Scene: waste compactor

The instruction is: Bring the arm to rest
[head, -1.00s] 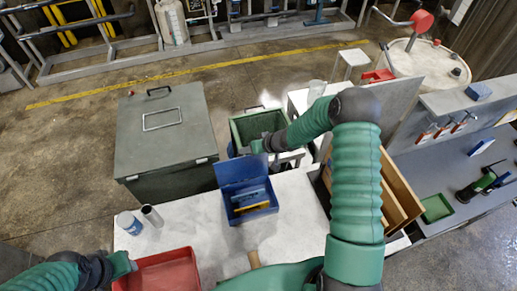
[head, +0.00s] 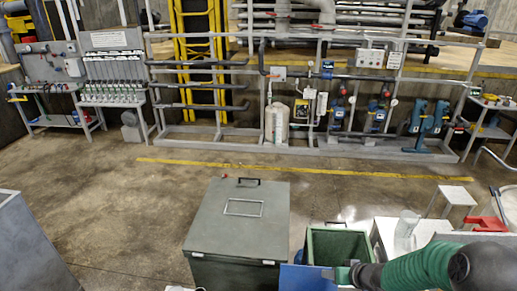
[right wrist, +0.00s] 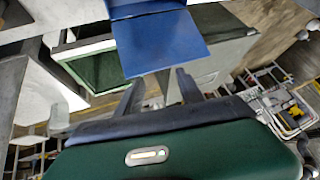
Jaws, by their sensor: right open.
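My right arm (head: 420,268), with its green ribbed sleeve, comes in from the lower right of the head view and points left. My right gripper (head: 343,275) is at the bottom edge there, in front of the green bin (head: 318,243). In the right wrist view the two dark fingers of the right gripper (right wrist: 160,88) are apart, with nothing seen between them. The blue box's lid (right wrist: 165,45) is just beyond the fingertips, and also shows in the head view (head: 303,279). I cannot tell whether they touch. My left gripper is out of view.
A large grey lidded container (head: 240,225) stands left of the green bin. A white stool (head: 450,194) and a red-handled part (head: 487,222) are at the right. Pipe racks line the back wall behind a yellow floor line (head: 300,171).

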